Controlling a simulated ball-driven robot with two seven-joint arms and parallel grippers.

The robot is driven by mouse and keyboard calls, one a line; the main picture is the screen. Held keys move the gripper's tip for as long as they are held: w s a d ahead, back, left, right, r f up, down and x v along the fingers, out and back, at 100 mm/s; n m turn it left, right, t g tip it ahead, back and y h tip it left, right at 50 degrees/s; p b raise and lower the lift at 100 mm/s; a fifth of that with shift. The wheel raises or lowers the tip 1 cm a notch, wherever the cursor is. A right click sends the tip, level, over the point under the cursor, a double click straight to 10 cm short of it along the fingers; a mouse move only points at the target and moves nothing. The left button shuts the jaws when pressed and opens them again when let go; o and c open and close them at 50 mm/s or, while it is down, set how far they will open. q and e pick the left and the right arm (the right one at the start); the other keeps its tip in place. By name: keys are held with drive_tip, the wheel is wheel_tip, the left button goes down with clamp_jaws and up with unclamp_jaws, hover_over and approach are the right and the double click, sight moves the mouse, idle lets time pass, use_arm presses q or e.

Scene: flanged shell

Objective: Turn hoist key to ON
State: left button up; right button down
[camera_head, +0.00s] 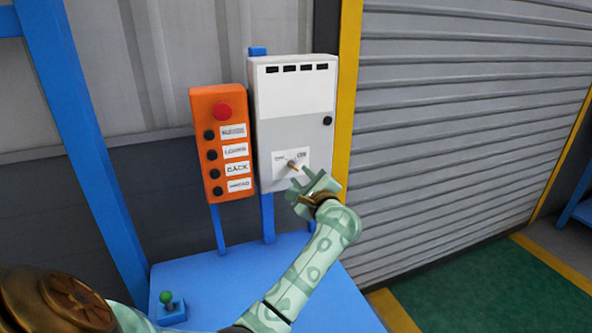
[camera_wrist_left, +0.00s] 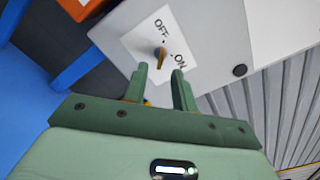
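The hoist key (camera_head: 292,165) is a small brass-coloured key on a white label plate (camera_wrist_left: 145,40) low on the grey control box (camera_head: 295,125). In the left wrist view the key (camera_wrist_left: 160,56) stands between the words OFF and ON, and I cannot tell for sure which it points to. My left gripper (camera_head: 312,186) is just in front of the box, below and right of the key. In the left wrist view its fingers (camera_wrist_left: 160,74) are apart, with the key just beyond the tips and nothing seen held. My right gripper is not in view.
An orange button panel (camera_head: 219,143) with a red button stands left of the box. A blue table (camera_head: 215,275) below bears a small green-knobbed lever (camera_head: 168,305). A blue post (camera_head: 85,150) stands at left. A yellow strip and grey shutter (camera_head: 460,120) are right.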

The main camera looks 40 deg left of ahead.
sight(293, 166)
use_arm(q)
drive_tip(key=x, duration=0.4)
drive_tip(key=shift+w+a, duration=0.2)
drive_tip(key=shift+a, duration=0.1)
clamp_jaws()
